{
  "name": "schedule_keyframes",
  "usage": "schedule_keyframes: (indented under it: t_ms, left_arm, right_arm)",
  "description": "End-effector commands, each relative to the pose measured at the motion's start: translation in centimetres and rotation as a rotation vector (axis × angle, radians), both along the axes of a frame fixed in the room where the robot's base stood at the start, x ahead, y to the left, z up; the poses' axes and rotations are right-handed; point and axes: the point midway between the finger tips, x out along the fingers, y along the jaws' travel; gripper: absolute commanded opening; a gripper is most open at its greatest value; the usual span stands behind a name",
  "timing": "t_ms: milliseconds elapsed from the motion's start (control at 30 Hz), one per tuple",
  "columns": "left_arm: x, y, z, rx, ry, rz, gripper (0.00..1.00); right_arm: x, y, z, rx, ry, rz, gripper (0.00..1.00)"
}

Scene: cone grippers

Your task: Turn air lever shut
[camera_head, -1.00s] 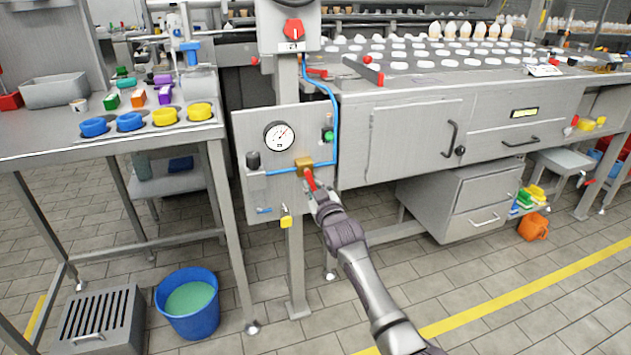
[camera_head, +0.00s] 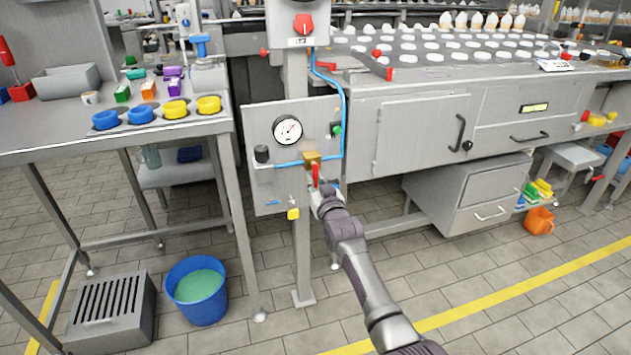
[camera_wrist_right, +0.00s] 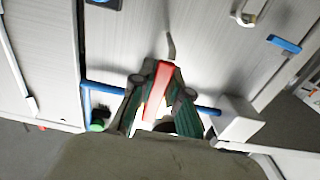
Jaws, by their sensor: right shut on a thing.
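The red air lever (camera_head: 316,174) hangs below a brass valve block (camera_head: 312,159) on the grey air panel (camera_head: 262,188). Blue air tubing runs into the valve from the left and up on the right. My right gripper (camera_head: 321,192) is at the lever. In the right wrist view the red lever (camera_wrist_right: 158,88) lies between the two fingers of my right gripper (camera_wrist_right: 158,100), which are shut on it. The lever points roughly straight down in the head view. The fingertips partly hide the lever's lower end. My left gripper is not in view.
A pressure gauge (camera_head: 287,130), a green button (camera_head: 337,129) and a yellow tag (camera_head: 293,213) are on or below the panel. A blue bucket (camera_head: 197,291) stands on the floor at left. A grey cabinet (camera_head: 422,135) is close on the right.

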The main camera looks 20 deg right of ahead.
Motion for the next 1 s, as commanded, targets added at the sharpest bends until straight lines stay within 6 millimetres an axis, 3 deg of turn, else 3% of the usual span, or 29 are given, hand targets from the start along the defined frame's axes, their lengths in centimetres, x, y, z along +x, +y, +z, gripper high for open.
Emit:
schedule_keyframes:
  t_ms: [67, 100, 233, 667, 1000]
  left_arm:
    - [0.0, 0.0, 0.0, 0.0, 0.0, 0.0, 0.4]
    - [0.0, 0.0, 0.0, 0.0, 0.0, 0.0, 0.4]
    - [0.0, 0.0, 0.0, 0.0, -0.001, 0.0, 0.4]
    - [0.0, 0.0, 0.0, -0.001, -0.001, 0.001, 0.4]
    - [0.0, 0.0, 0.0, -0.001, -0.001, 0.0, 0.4]
  right_arm:
    - [0.0, 0.1, -0.1, 0.005, 0.002, 0.001, 0.0]
    - [0.0, 0.1, -0.1, 0.005, 0.002, 0.001, 0.2]
    - [0.0, 0.1, -0.1, 0.003, 0.001, 0.001, 0.42]
    - [-0.8, 0.0, -0.1, 0.001, 0.0, 0.0, 0.42]
    - [-6.9, -0.2, -0.1, 0.001, 0.001, 0.0, 0.42]
